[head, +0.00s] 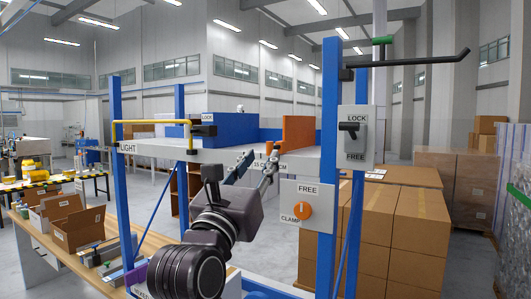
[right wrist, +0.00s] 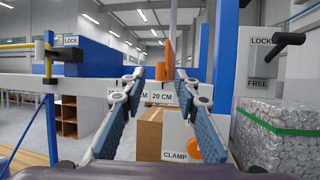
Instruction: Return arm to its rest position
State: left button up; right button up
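My right gripper (head: 260,164) reaches up in the middle of the head view, in front of the press frame's white crossbar (head: 232,154). In the right wrist view its two fingers (right wrist: 159,80) stand apart with nothing between them. A clamp panel (head: 303,206) with an orange knob sits just right of the gripper, its knob between the FREE and CLAMP labels. A lock plate (head: 356,137) with a black handle is on the right blue post. My left gripper is not in view.
A blue block (head: 222,128) and an orange plate (head: 298,130) stand behind the crossbar. A yellow bar (head: 150,122) is at the left post. Open boxes (head: 75,222) sit on a wooden table at left. Stacked cartons (head: 400,225) stand at right.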

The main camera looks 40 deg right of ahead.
jog(key=shift+s+a+f, duration=0.2)
jog(key=shift+s+a, duration=0.05)
jog(key=shift+a, duration=0.05)
jog(key=shift+f, duration=0.1)
